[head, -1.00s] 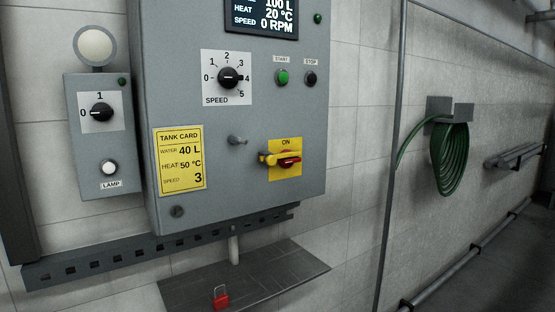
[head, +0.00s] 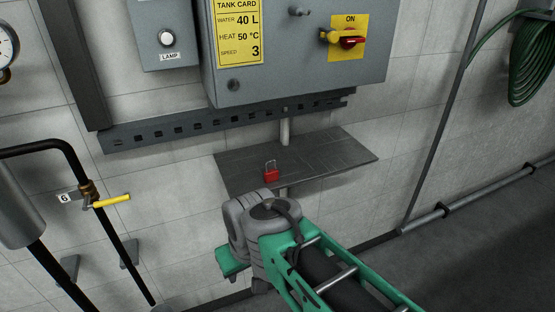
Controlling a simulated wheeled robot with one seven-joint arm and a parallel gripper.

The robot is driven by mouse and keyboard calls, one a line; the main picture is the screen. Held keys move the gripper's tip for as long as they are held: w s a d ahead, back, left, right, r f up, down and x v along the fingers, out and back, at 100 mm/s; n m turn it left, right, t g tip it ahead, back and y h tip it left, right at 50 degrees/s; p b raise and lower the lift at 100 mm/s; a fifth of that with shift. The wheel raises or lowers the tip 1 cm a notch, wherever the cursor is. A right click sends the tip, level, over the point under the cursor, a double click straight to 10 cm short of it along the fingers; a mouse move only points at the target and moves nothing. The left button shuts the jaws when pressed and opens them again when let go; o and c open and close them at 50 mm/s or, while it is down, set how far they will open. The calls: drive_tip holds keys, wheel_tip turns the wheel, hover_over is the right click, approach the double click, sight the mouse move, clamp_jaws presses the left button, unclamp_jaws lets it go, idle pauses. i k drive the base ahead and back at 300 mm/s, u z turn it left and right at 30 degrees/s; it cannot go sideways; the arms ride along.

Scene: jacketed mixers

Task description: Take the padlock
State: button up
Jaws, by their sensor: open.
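The padlock (head: 271,174) has a red body and a grey shackle. It stands upright on the dark shelf (head: 335,158) below the grey control box, near the shelf's front edge. Part of my arm, green with a grey joint, reaches in from the lower right in the head view and ends just below and in front of the padlock. I cannot see my gripper's fingers; nothing of my arm covers the padlock.
The grey control box (head: 300,75) with a red and yellow switch (head: 347,39) hangs above the shelf. A slotted rail (head: 225,118) runs under it. At the left are black pipes and a yellow valve handle (head: 112,201). The shelf's right side is bare.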

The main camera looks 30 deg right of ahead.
sight(272, 175)
drive_tip(key=z, duration=0.05)
drive_tip(key=k, duration=0.5)
drive_tip(key=u, duration=1.6)
drive_tip(key=i, duration=1.15)
drive_tip(key=z, duration=1.85)
